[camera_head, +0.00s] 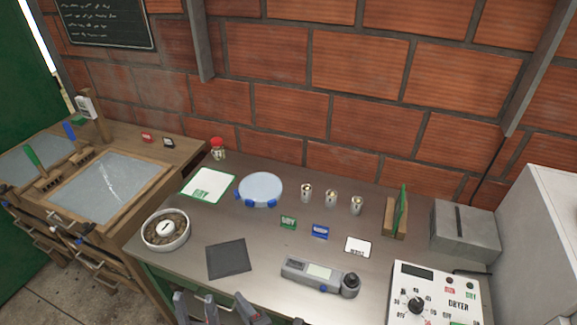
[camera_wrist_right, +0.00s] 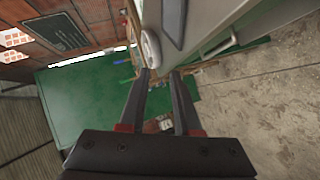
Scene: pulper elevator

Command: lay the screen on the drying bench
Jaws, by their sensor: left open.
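Two wood-framed grey panels lie on the wooden bench at the left of the head view: a near one (camera_head: 110,183) with a pale streak and a farther one (camera_head: 35,160), partly cut off. I cannot tell which thing is the screen, or whether this wooden bench is the drying bench.
The metal table (camera_head: 185,265) holds a round pale disc (camera_head: 262,187), a bowl (camera_head: 165,230), a dark mat (camera_head: 228,259), a handheld meter (camera_head: 320,272), small cups (camera_head: 331,198), an upright green plate (camera_head: 400,212) and a dryer box (camera_head: 435,295). A brick wall stands behind.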

